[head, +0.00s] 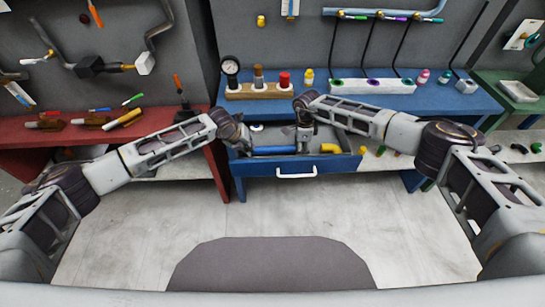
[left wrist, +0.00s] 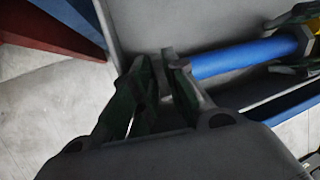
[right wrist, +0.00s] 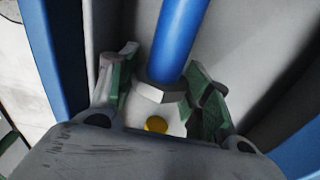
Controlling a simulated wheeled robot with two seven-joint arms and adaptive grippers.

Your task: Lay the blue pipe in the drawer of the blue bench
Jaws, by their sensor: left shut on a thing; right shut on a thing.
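The blue pipe (head: 275,150) lies lengthwise inside the open drawer (head: 300,170) of the blue bench (head: 440,101). My right gripper (head: 304,143) is shut across the pipe's right end; in the right wrist view the pipe (right wrist: 178,40) ends in a pale hexagonal fitting (right wrist: 158,105) between the fingers. I cannot tell whether the pipe touches the drawer floor. My left gripper (head: 243,148) is at the drawer's left side.
A yellow piece (head: 330,148) shows right of my right gripper; whether it joins the pipe is unclear. A gauge (head: 231,68), a wooden block (head: 258,90) and a white rack (head: 372,86) stand on the bench. A red bench (head: 60,135) is at left. The floor in front is clear.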

